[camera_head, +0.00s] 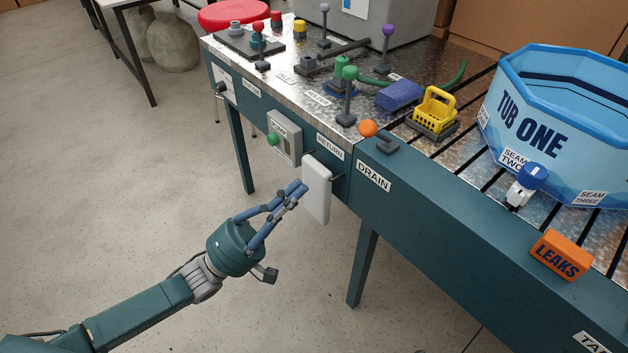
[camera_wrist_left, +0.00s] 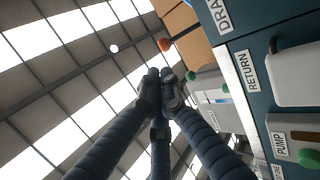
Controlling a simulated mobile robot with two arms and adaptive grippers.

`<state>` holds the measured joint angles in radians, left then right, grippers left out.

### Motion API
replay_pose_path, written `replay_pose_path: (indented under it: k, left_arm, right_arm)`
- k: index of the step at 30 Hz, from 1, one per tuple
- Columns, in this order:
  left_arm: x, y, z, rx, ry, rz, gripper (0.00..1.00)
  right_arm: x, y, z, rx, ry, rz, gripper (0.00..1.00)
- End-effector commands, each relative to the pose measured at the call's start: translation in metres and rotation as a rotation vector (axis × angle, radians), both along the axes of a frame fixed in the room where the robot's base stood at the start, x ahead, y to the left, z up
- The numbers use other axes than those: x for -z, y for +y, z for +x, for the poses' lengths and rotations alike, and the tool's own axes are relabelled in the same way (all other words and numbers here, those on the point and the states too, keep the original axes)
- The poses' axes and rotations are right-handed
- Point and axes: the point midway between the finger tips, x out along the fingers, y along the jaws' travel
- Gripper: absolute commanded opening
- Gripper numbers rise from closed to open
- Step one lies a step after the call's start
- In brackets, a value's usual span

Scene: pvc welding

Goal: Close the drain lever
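The drain lever (camera_head: 368,128) has an orange ball knob and a dark base on the table's front edge, above the DRAIN label (camera_head: 374,176). Its knob sits low, to the upper left of the base. The orange knob (camera_wrist_left: 165,44) also shows in the left wrist view, beyond my fingertips. My left gripper (camera_head: 299,189) is in front of the table, below and left of the lever and clear of it. Its fingers (camera_wrist_left: 160,78) are drawn together at the tips, with nothing seen between them. My right gripper is not in view.
A white paddle (camera_head: 317,190) hangs at the table's front, close by my left fingertips. Left of it is the PUMP box (camera_head: 284,138) with a green button. A green-knobbed lever (camera_head: 348,74) and a yellow basket (camera_head: 436,106) stand near the drain lever. A blue tub (camera_head: 560,125) is right.

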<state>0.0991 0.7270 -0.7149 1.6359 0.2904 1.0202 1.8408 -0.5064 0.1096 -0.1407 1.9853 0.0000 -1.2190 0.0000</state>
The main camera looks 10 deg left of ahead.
Motion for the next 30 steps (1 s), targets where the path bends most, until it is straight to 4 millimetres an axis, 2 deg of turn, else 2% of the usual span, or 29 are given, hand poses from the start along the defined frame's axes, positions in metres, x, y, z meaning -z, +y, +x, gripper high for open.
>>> replay_pose_path:
  k: [6, 15, 21, 30]
  left_arm:
    - [-0.03, -0.029, 0.02, -0.002, -0.005, -0.004, 0.0]
    - [-0.064, -0.068, 0.048, -0.003, -0.002, -0.001, 0.0]
    - [-0.074, -0.081, 0.058, -0.005, -0.001, 0.003, 0.0]
    - [-0.076, -0.084, 0.06, -0.005, -0.001, 0.004, 0.0]
  right_arm:
    - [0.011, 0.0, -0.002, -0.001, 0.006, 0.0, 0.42]
    - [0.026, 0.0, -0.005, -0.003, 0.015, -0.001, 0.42]
    - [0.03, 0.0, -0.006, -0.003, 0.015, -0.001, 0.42]
    - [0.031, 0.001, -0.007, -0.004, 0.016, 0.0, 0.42]
